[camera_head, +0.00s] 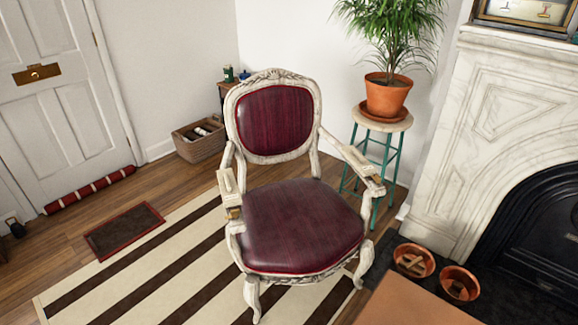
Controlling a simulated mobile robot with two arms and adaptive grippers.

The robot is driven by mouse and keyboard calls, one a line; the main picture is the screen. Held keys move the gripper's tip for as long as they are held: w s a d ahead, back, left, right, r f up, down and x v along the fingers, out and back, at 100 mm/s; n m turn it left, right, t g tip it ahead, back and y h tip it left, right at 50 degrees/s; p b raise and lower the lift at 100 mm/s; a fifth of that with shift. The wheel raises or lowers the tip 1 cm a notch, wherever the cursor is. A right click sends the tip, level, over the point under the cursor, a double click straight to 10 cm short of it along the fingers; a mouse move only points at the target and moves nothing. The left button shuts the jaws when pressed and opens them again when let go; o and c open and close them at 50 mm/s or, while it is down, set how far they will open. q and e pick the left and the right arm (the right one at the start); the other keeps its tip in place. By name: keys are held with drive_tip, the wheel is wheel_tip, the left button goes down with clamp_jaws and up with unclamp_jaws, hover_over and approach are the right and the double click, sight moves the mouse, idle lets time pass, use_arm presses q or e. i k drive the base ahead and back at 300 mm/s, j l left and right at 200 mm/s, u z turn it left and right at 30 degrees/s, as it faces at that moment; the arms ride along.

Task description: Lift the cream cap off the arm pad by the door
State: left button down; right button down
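The cream-framed armchair (301,230) with dark red upholstery stands on the striped rug. Its arm on the door side carries a small pale cream piece (228,182) on top, which looks like the cream cap on the arm pad. It is small, and its edges blend with the cream frame. The chair's other arm (352,160) has a similar pale top. Neither of my grippers shows in the head view, so nothing is seen touching the chair or the cap.
The white door (60,95) is at the left, with a doormat (124,230) and a wicker basket (199,142) nearby. A potted plant (388,95) on a stool (383,124) stands behind the chair. Terracotta bowls (413,261) and a tan surface (415,305) lie front right. The striped rug (130,275) is clear at front left.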

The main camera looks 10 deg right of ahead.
sight(230, 196)
drive_tip(key=i+j+z, duration=0.75)
drive_tip(key=j+z, duration=0.25)
